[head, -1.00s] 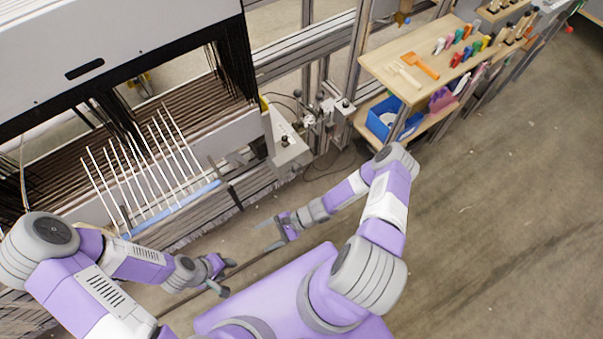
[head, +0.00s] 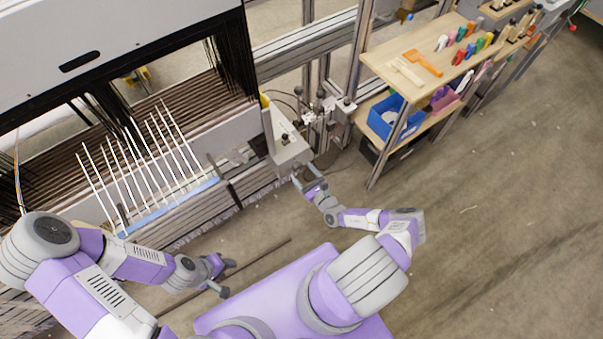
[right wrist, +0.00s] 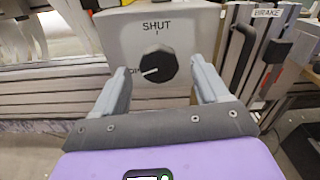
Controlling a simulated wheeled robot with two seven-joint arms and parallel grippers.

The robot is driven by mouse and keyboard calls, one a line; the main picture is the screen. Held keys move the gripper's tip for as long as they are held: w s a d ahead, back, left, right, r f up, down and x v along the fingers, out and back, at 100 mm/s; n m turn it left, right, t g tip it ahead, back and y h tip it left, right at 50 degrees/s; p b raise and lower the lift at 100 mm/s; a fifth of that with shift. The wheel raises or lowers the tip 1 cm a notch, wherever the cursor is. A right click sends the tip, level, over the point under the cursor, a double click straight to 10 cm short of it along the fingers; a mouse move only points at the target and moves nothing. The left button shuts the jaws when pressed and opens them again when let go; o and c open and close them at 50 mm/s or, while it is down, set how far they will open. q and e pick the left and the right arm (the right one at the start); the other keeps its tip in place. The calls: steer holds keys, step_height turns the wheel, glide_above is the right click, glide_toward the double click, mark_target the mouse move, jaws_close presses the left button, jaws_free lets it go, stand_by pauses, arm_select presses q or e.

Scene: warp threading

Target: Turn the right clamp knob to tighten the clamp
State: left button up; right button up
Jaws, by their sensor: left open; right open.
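The clamp knob (right wrist: 158,66) is black and faceted, on a pale grey panel (right wrist: 190,25) marked SHUT above it. Its white pointer line points left, towards a second label partly hidden by a finger. My right gripper (right wrist: 160,72) is open, one finger on each side of the knob, with visible gaps on both sides. In the head view my right gripper (head: 304,174) is at the front of the pale box (head: 290,150) at the loom's right end. My left gripper (head: 228,278) is open and empty, low in front of the loom, away from the knob.
A black brake lever (right wrist: 240,50) with a BRAKE label (right wrist: 268,13) stands right of the panel. White rods (head: 150,160) stick out from the loom at left. A wooden shelf (head: 385,60) with tools and a blue bin (head: 385,118) is at right. Floor at right is clear.

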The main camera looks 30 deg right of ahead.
steer(key=shift+w+a, duration=0.1)
steer(key=shift+w, duration=0.55)
steer(key=c, duration=1.1)
steer(key=shift+o, duration=0.2)
